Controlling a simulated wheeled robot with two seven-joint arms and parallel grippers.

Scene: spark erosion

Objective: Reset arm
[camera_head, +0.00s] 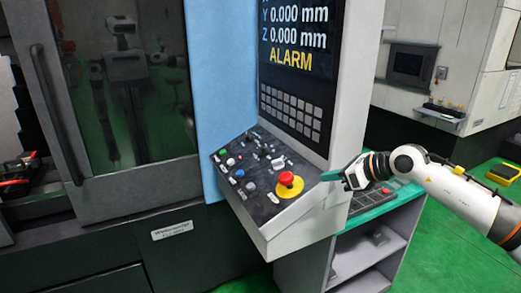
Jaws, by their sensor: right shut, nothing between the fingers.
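My right arm comes in from the right edge. Its gripper (334,176) is shut and empty, with the fingertips pointing left beside the right edge of the machine's control panel (262,205). The red emergency stop button (287,179) on a yellow base sits on this panel, just left of the fingertips. A gap shows between fingertips and button in the picture; the depth between them is hard to tell. The screen (297,35) above reads Y 0.000 mm, Z 0.000 mm and ALARM in yellow. My left gripper is not in view.
A closed machine door (120,100) with a dark window and a long handle (55,115) stands at left. A grey shelf cart (372,262) with a teal top is below my right gripper. Another machine (420,75) stands behind.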

